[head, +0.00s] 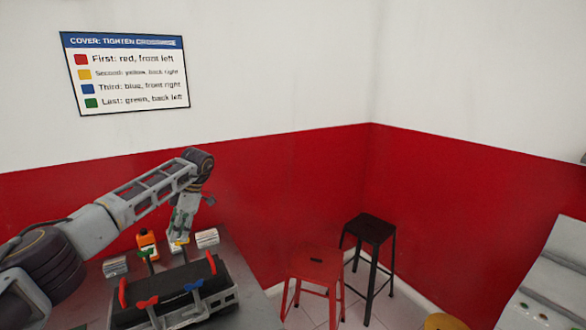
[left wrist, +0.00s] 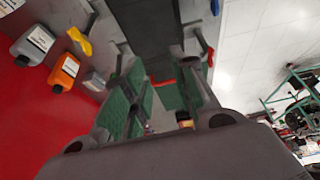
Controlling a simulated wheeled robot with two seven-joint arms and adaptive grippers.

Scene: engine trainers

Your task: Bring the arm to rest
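My left arm reaches in from the left in the head view, and its gripper (head: 183,222) points down over the back right of the engine trainer's dark cover (head: 165,287). The left wrist view shows the green finger pads (left wrist: 158,92) apart, with no held object visible between them. A yellow wing knob (head: 178,243) sits just below the gripper; a yellow one also shows in the wrist view (left wrist: 80,41). A red knob (head: 147,302) is at the front left, a blue knob (head: 194,286) front right, and a green knob (head: 147,255) back left. My right gripper is out of view.
An orange bottle (head: 147,241) stands behind the cover, close to the arm. Red handles (head: 211,263) rise at the cover's ends. A red stool (head: 317,268) and a black stool (head: 371,230) stand to the right. A wall sign (head: 126,73) lists a knob order.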

